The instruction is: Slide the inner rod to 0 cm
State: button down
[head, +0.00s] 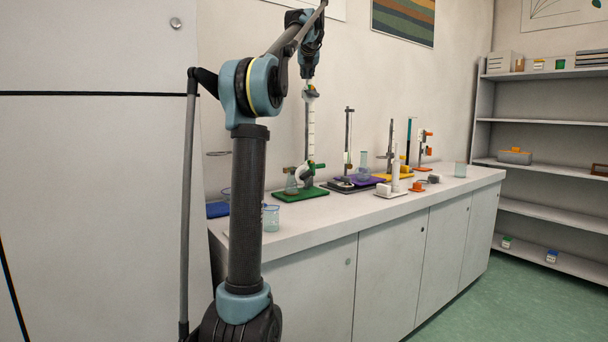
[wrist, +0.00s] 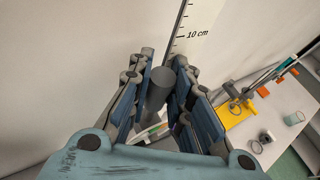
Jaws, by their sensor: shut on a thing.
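In the head view a tall stand with a white scale (head: 311,130) rises from a green base (head: 314,194) on the bench. My gripper (head: 308,74) is at the top of this stand, pointing down. In the wrist view a grey cylindrical rod (wrist: 158,90) stands between the fingers of my gripper (wrist: 161,78), which are shut on it. The scale plate (wrist: 201,14) shows beside the fingertips, with a "10 cm" mark in sight. The 0 cm mark is not readable, and the lower part of the rod is hidden.
To the right are other stands, including one on a yellow base (wrist: 234,111). Shelves (head: 540,120) stand at the far right. The bench front strip is mostly clear.

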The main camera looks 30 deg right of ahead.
aim_at(307, 78)
jog(key=shift+w+a+f, duration=0.1)
jog(key=shift+f, duration=1.35)
jog(key=shift+f, duration=0.35)
jog(key=c, duration=1.4)
grip_release()
jog(key=shift+f, duration=0.1)
jog(key=w+r+v, duration=0.1)
jog(key=r+v, duration=0.1)
jog(key=v, duration=1.1)
jog(key=shift+r, duration=0.2)
